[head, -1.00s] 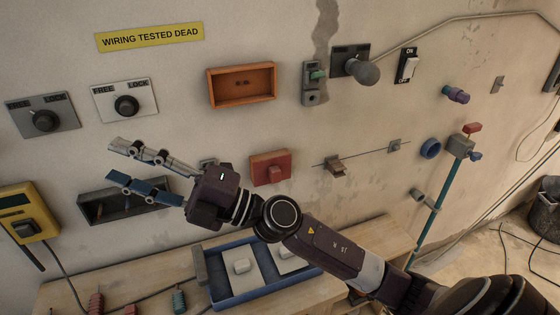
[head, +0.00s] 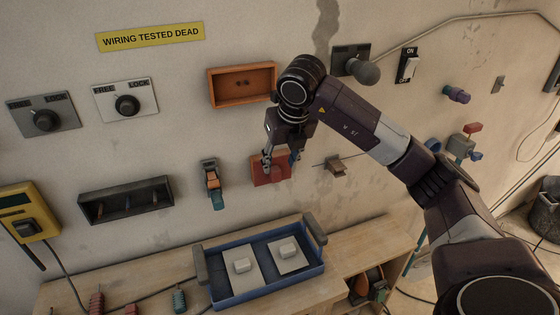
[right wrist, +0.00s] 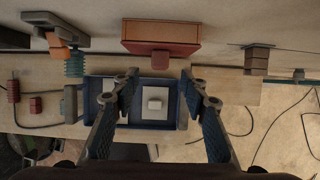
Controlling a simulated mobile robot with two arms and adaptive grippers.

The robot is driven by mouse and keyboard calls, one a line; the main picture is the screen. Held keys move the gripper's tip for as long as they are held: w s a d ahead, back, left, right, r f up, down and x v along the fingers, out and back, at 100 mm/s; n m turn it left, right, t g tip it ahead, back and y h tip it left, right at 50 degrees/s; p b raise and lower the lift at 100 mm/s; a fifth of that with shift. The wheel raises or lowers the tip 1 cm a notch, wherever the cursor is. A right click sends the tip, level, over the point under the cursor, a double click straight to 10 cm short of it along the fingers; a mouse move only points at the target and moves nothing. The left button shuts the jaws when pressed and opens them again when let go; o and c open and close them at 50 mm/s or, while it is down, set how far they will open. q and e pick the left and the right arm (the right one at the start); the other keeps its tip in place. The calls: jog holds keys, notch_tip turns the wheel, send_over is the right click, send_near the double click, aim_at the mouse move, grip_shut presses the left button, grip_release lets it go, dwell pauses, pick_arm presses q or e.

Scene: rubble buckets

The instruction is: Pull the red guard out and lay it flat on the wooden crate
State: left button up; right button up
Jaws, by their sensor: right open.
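The red guard (head: 270,169), a box-like plate with a small knob, is on the wall below the orange tray-like box. It also shows at the top of the right wrist view (right wrist: 160,38), its knob pointing at me. My right gripper (head: 280,160) is open and points down in front of the guard, hiding part of it in the head view. In the right wrist view its fingers (right wrist: 158,80) are spread and empty, apart from the knob. A pale wooden top (head: 120,268) runs below the wall; I cannot tell whether it is the wooden crate. My left gripper is not in view.
A blue tray (head: 216,299) with two white plates stands on the wooden top under the guard. An orange-and-grey latch (head: 212,184) is left of the guard, a brown block on a wire (head: 335,167) right. Insulators (head: 97,303) stand at the front left.

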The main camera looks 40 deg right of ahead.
aim_at(277, 173)
jog(key=p+x, duration=0.2)
jog(key=x, duration=0.5)
jog(key=shift+w+f, duration=0.15)
jog(key=shift+f, duration=0.15)
grip_shut()
